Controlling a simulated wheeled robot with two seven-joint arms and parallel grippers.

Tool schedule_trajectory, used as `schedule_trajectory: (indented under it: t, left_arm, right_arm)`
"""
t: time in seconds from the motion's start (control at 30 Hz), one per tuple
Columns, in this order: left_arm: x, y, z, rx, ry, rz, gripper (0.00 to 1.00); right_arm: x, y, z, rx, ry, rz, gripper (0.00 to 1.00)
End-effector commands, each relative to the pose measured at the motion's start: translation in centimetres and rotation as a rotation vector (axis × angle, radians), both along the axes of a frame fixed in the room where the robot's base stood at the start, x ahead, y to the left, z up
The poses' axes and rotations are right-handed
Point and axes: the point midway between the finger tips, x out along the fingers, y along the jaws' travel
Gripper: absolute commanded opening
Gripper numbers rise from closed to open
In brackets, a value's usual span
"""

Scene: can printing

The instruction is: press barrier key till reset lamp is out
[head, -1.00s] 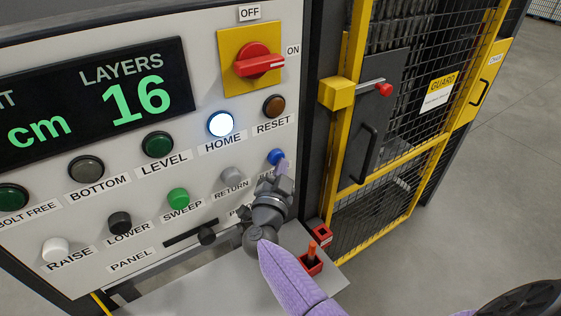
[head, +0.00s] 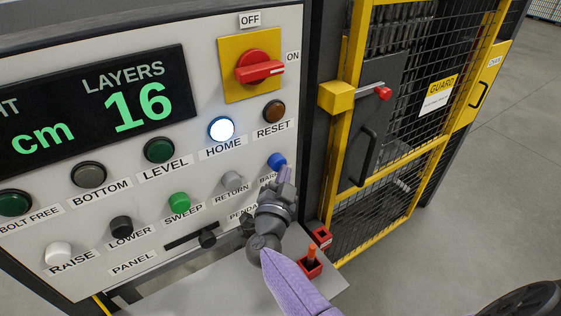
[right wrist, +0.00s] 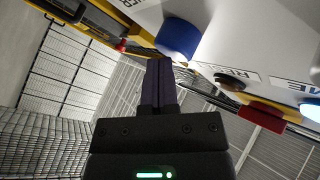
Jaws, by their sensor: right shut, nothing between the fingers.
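The barrier key is a blue push button (head: 277,161) at the right end of the lower button row; its label is partly covered by my right gripper. It also shows large in the right wrist view (right wrist: 178,40). The reset lamp (head: 274,111), above the RESET label, is dull brown and looks unlit. My right gripper (head: 286,174) is shut and empty, its fingertips just below and in front of the blue button. In the right wrist view the shut fingers (right wrist: 160,72) point at the button's lower edge, seemingly with a small gap. My left gripper is out of view.
The HOME lamp (head: 221,128) glows white. The display (head: 90,105) reads 16 layers. A red rotary switch (head: 260,68) sits above RESET. Right of the panel stands a yellow-framed mesh guard door (head: 410,170). A small shelf (head: 235,285) with red holders (head: 310,270) lies below.

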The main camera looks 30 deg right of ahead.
Motion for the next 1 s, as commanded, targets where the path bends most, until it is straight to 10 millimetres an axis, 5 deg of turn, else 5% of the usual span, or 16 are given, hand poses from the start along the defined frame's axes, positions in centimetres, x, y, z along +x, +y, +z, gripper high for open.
schedule_trajectory:
  t: [0.53,1.0]
  left_arm:
    - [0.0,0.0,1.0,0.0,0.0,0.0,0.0]
    - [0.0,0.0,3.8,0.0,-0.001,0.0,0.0]
  right_arm:
    - [-1.3,-0.1,0.1,-0.001,0.0,-0.002,0.0]
    - [-5.7,-0.5,0.2,-0.001,0.002,-0.001,0.0]
